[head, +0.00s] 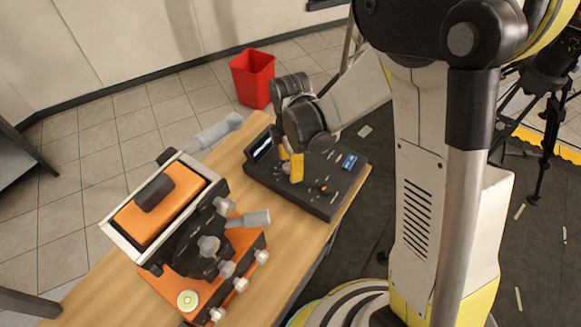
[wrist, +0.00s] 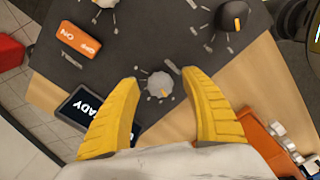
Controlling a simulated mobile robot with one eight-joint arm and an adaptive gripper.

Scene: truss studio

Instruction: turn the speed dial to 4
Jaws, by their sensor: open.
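A dark control panel (head: 322,208) lies on the wooden table. In the wrist view a small grey dial (wrist: 158,84) with a yellow pointer and tick marks around it sits between the fingertips of my gripper (wrist: 159,78). The two yellow fingers are apart, one on each side of the dial, and do not visibly touch it. A second, black dial (wrist: 232,15) with an orange pointer is at the upper right. The dial labels are too small to read. In the head view my gripper (head: 291,166) is over the panel's left part.
The panel has an orange on/off switch (wrist: 78,40) and a screen (wrist: 88,104) partly reading READY, partly covered by a finger. A blue part (head: 349,161) is at its far right. An orange machine (head: 200,275) with several knobs stands left on the table. A red bin (head: 252,78) is behind.

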